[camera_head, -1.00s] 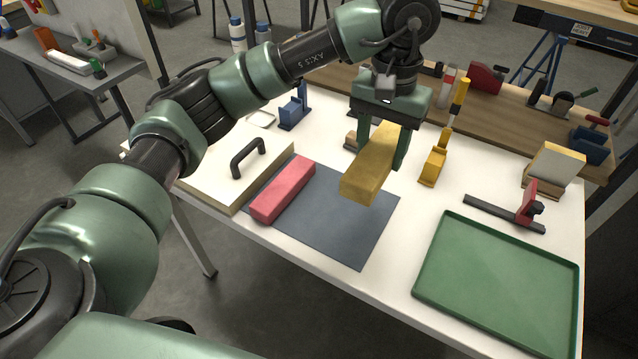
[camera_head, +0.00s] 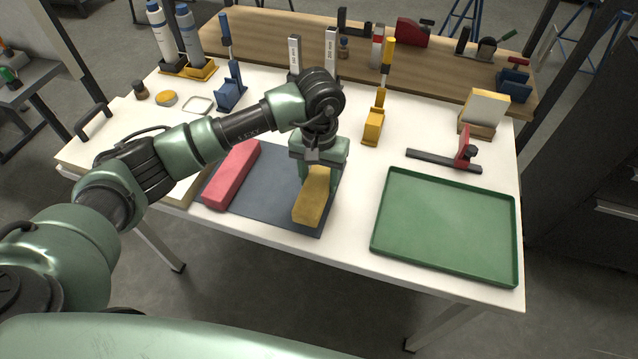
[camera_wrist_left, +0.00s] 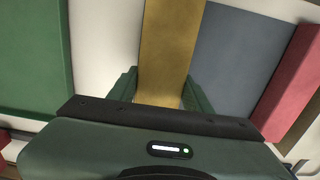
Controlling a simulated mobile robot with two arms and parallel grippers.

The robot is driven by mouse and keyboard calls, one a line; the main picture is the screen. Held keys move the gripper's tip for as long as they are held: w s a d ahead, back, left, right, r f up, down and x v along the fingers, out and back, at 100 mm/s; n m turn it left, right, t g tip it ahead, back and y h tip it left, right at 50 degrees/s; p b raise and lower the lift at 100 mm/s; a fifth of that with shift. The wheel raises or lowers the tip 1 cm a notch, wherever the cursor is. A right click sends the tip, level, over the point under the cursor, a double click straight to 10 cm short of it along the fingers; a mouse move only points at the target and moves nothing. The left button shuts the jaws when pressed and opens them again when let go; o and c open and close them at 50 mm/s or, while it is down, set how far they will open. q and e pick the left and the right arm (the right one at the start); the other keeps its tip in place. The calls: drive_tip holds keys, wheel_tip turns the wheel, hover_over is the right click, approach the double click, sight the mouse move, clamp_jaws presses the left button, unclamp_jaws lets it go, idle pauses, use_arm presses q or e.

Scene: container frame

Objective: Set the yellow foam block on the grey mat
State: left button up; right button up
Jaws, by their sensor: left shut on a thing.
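The yellow foam block (camera_head: 311,205) is a long mustard-coloured bar. My left gripper (camera_head: 318,184) is shut on it, gripping its sides from above. The block is over the right part of the grey mat (camera_head: 272,192), near the mat's right edge; I cannot tell whether it touches the mat. In the left wrist view the block (camera_wrist_left: 168,45) runs between the fingers (camera_wrist_left: 160,90). There, the mat (camera_wrist_left: 238,50) shows on its right and white table on its left. My right gripper is not in view.
A red block (camera_head: 232,176) lies on the mat's left part. A green tray (camera_head: 447,222) stands to the right, with a white table strip between. A yellow-based upright tool (camera_head: 373,126) stands behind. A handled panel (camera_head: 92,122) lies at the left.

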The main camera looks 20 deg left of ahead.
sight(319, 187)
use_arm(q)
wheel_tip(319, 187, down, 2)
drive_tip(key=shift+f, duration=0.35)
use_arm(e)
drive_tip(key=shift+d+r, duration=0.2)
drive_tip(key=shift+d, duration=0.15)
use_arm(q)
drive_tip(key=shift+f, duration=0.15)
drive_tip(key=o, duration=1.3)
drive_tip(key=shift+o, duration=0.2)
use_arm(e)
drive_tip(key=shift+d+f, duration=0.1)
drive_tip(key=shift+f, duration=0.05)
